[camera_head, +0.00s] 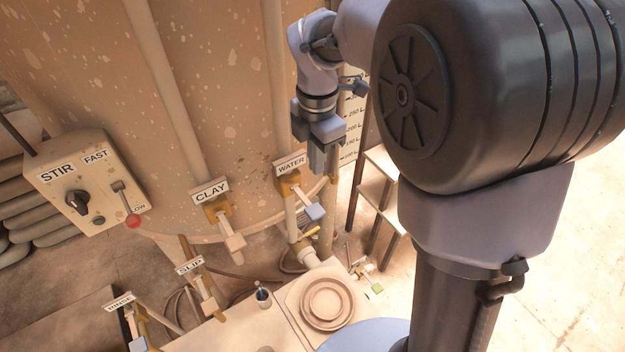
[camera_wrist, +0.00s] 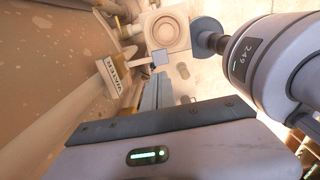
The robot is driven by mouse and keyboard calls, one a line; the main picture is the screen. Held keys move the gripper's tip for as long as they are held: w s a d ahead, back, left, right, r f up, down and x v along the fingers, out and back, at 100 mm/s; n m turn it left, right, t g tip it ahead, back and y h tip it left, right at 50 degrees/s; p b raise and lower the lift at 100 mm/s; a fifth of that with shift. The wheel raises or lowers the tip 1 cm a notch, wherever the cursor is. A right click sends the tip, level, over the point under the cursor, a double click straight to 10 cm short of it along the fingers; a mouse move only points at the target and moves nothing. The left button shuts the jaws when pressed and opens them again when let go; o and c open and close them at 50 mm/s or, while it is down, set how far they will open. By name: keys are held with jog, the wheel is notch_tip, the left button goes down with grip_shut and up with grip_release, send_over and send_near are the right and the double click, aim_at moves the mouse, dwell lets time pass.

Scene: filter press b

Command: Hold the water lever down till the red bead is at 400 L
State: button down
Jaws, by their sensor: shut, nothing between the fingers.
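The water lever (camera_head: 315,212) has a blue tip and sticks out under the WATER sign (camera_head: 290,164) on the tank. In the wrist view its blue tip (camera_wrist: 160,57) shows beyond my gripper, with the sign (camera_wrist: 114,80) to its left. My gripper (camera_head: 324,172) is shut and empty. It appears above the lever in the head view, with a gap between them. The litre scale (camera_head: 353,128) stands behind my gripper and arm. Some lower marks show, but its upper part is hidden by my arm. I cannot see the red bead.
The CLAY lever (camera_head: 232,238) is left of the water lever; SLIP (camera_head: 205,300) and RINSE (camera_head: 136,338) levers are lower left. A STIR box (camera_head: 85,185) with a red-knobbed switch is at the left. A round stepped piece (camera_head: 327,302) is below. The floor at right is open.

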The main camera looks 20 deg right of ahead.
aim_at(318, 212)
notch_tip(318, 212, down, 14)
jog(key=shift+f+b, duration=0.1)
jog(key=shift+b, duration=0.65)
notch_tip(318, 212, down, 2)
jog(key=t+b, duration=0.1)
jog(key=b, duration=0.3)
jog(key=shift+s, duration=0.1)
jog(key=b, duration=0.2)
jog(key=f+t+b, duration=0.1)
jog(key=b, duration=0.1)
jog(key=shift+s+d+f+y+b, duration=0.1)
jog(key=shift+s+f+y+b, duration=0.05)
jog(key=shift+s+y+b, duration=0.2)
jog(key=shift+f+t+b, duration=0.3)
jog(key=shift+f+b, duration=0.4)
jog(key=shift+b, duration=0.15)
jog(key=shift+s, duration=0.1)
jog(key=shift+s, duration=0.1)
dwell(4.2)
